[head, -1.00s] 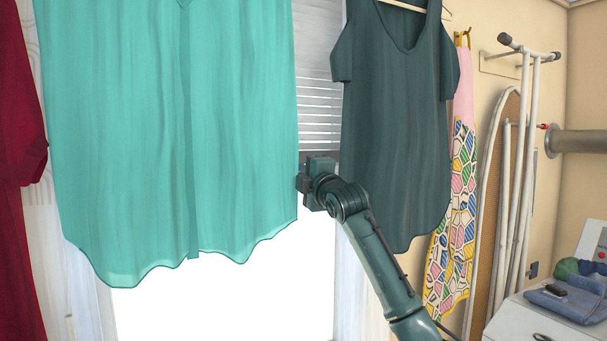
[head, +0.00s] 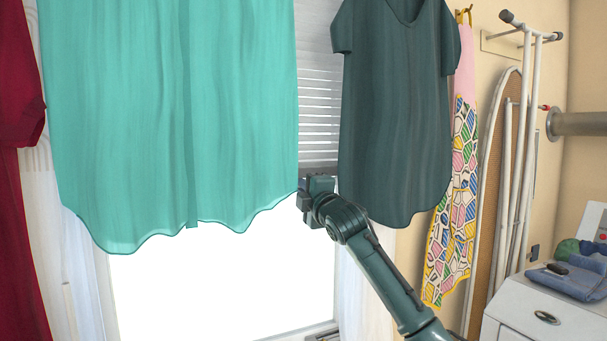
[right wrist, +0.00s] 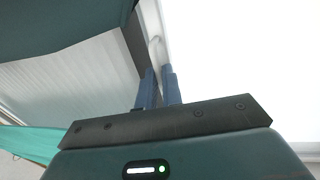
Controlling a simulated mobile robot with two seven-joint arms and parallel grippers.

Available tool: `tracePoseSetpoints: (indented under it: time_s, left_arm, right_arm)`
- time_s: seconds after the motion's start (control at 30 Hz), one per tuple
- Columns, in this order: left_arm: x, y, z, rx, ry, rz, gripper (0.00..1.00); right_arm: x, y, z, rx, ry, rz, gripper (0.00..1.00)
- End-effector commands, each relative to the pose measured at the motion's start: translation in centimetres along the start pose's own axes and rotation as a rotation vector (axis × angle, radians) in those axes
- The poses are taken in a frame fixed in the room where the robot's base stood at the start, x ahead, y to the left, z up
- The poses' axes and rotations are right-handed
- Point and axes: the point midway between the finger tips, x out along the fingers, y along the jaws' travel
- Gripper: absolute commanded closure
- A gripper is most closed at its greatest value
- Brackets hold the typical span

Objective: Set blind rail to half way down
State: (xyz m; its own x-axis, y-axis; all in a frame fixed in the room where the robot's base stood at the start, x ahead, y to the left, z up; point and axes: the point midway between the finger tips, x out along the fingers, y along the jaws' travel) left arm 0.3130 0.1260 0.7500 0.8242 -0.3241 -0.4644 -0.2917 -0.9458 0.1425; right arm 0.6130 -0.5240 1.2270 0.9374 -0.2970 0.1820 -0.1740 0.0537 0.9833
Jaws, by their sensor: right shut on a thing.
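The blind (head: 319,115) shows between two hanging garments in the head view, with light slats. Its grey blind rail (head: 322,170) is at the slats' lower edge, above the bright window (head: 220,290); its left part is hidden behind the turquoise garment. My right gripper (head: 304,197) is at the rail, beside the lower right corner of that garment. In the right wrist view the blue fingers (right wrist: 159,75) are close together at the dark rail (right wrist: 134,38), shut on it; the exact contact is hard to see. My left gripper is out of view.
The turquoise garment (head: 170,130) hangs left and the dark green top (head: 395,120) hangs right, both close to my right arm. A patterned cloth (head: 455,210), an ironing board (head: 497,190) and a white cabinet (head: 535,315) are farther right.

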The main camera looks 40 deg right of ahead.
Motion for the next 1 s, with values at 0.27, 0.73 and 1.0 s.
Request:
tracePoseSetpoints:
  time_s: [0.27,0.73,1.0]
  left_arm:
    - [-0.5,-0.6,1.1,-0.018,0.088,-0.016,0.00]
    - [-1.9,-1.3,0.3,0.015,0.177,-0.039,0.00]
    - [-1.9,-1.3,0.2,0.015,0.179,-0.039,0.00]
  right_arm:
    - [-1.6,-8.9,0.0,-0.002,0.001,-0.005,1.00]
    - [-2.5,-13.8,0.0,0.000,-0.001,-0.001,1.00]
    - [-2.5,-13.8,0.0,0.001,-0.001,-0.001,1.00]
